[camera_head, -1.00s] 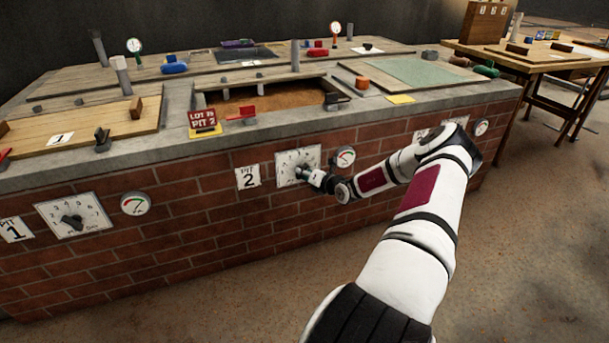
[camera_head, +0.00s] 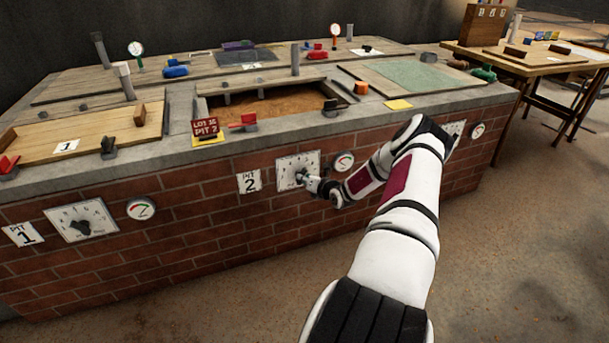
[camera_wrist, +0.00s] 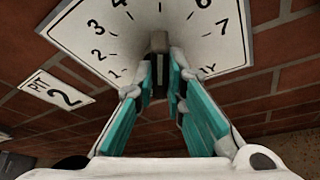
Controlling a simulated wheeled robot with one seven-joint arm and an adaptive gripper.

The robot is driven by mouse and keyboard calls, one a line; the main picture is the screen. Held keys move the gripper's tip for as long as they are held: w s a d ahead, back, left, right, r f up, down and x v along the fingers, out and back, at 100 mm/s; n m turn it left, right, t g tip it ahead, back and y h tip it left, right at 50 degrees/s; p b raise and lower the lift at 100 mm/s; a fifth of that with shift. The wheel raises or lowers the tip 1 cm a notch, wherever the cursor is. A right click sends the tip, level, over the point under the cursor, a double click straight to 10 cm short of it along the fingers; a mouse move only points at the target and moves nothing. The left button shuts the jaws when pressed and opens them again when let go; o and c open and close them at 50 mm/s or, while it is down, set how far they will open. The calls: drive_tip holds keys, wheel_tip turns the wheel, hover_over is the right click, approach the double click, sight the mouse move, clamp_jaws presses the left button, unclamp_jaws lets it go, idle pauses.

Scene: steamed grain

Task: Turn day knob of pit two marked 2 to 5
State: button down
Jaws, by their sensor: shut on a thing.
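The pit two day dial (camera_head: 286,162) is a white square plate on the brick front, right of the "PIT 2" sign (camera_head: 248,182). In the wrist view its plate (camera_wrist: 85,38) shows 1, 2, 3, 4, 6 and 7; the place between 4 and 6 is cut off at the top. The dark day knob (camera_wrist: 158,40) stands at the plate's middle, lined up roughly up and down in that view. Its exact pointing mark cannot be told. My gripper (camera_wrist: 160,72) is shut on the knob, with teal-sided fingers on either side. In the head view my gripper (camera_head: 308,181) partly hides the knob.
A round gauge (camera_head: 344,161) sits just right of the dial, close to my wrist. The pit one dial (camera_head: 80,220) and its gauge (camera_head: 141,209) are further left. A red-handled lever (camera_head: 243,121) stands on the ledge above. The floor in front is clear.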

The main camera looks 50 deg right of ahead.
drive_tip(key=shift+w+a, duration=0.1)
drive_tip(key=c, duration=1.6)
unclamp_jaws()
drive_tip(key=shift+f, duration=0.1)
drive_tip(key=shift+c, duration=0.2)
drive_tip(key=v, duration=1.2)
